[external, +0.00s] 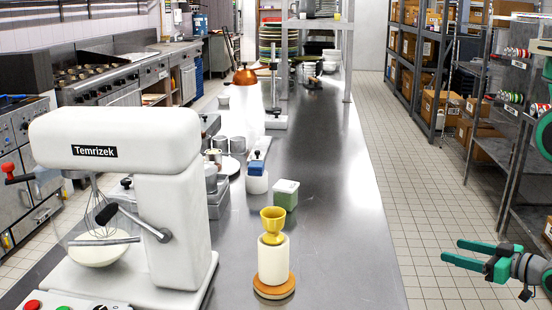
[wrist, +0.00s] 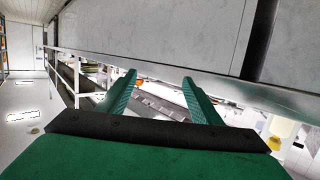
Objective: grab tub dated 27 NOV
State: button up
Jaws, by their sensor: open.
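A small green tub with a pale lid (external: 285,194) stands on the steel counter, right of a blue-and-white container (external: 257,177). No date can be read on the tub, so I cannot tell whether it is the one dated 27 NOV. My gripper (external: 452,251) is in the right of the external view, over the tiled aisle and well apart from the counter. In the wrist view its two green fingers (wrist: 158,78) are spread with nothing between them. I cannot pick out the tub in the wrist view.
A yellow cup (external: 273,220) sits on a white cylinder (external: 273,258) on a round wooden base near the counter's front. A large white mixer (external: 165,200) stands at left. Shelving with boxes (external: 435,100) lines the right. The counter's right strip (external: 345,215) is clear.

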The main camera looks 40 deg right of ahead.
jog(key=shift+o, duration=0.8)
